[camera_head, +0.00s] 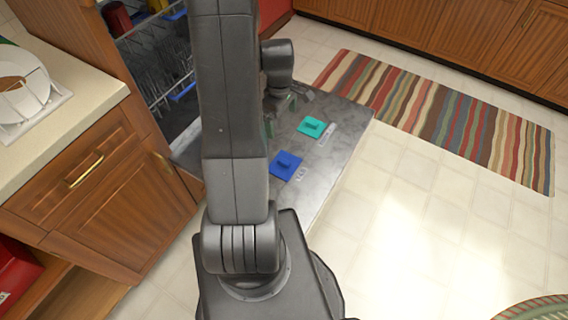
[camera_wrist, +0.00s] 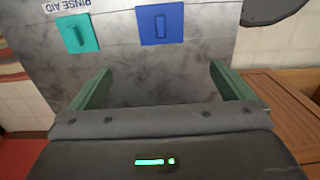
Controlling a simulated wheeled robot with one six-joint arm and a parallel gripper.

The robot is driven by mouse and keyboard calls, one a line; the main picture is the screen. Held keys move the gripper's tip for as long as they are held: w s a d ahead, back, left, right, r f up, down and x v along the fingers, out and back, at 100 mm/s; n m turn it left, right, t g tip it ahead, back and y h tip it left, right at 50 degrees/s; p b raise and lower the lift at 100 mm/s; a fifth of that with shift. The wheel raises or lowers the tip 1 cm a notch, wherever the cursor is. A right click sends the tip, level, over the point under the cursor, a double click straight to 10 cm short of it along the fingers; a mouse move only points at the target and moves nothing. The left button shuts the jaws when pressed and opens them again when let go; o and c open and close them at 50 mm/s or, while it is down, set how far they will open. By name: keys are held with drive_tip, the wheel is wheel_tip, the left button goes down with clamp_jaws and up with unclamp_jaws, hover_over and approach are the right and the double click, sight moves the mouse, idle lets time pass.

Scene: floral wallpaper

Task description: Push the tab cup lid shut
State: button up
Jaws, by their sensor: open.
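The blue lid (camera_head: 285,166), a square plate with a raised grip, is on the inner face of the lowered dishwasher door (camera_head: 340,150). A short label beside it is too small to read surely. In the head view my gripper (camera_head: 286,106) is over the door, farther back than the blue lid, partly hidden by my arm.
A teal lid (camera_head: 312,127), labelled RINSE AID in the wrist view (camera_wrist: 78,33), is beside the blue one. Dishwasher racks (camera_head: 160,60) stand at the left. A wooden cabinet (camera_head: 110,190) flanks the door. A striped rug (camera_head: 440,115) and open floor lie to the right.

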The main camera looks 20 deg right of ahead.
drive_tip(key=shift+r, duration=0.15)
wheel_tip(320, 180, up, 10)
drive_tip(key=p, duration=0.7)
drive_tip(key=shift+w+a, duration=0.1)
drive_tip(key=shift+a, duration=0.05)
